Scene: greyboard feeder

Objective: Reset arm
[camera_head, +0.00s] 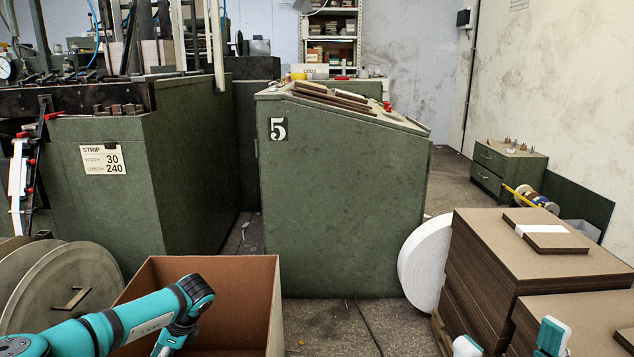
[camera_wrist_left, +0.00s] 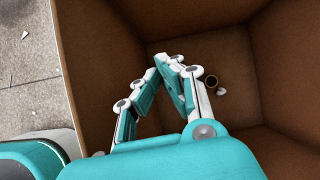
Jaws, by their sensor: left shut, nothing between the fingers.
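My left arm (camera_head: 140,318) reaches in from the left over an open brown cardboard box (camera_head: 215,268). Its gripper is cut off or hidden in the head view. In the left wrist view, my left gripper (camera_wrist_left: 163,64) is shut and empty, its fingertips together and pointing down into the box (camera_wrist_left: 270,95). A small dark ring and a white scrap lie on the box floor beyond the fingers. White and teal parts of my right arm (camera_head: 552,336) show at the bottom right edge, in front of the board stacks. Its fingers cannot be made out clearly.
Stacks of greyboard (camera_head: 530,245) with a white-banded bundle on top stand at the right. A white roll (camera_head: 425,262) stands left of them. A green cabinet marked 5 (camera_head: 345,190) is ahead. Large discs (camera_head: 65,285) stand left of the box. Floor shows between box and stacks.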

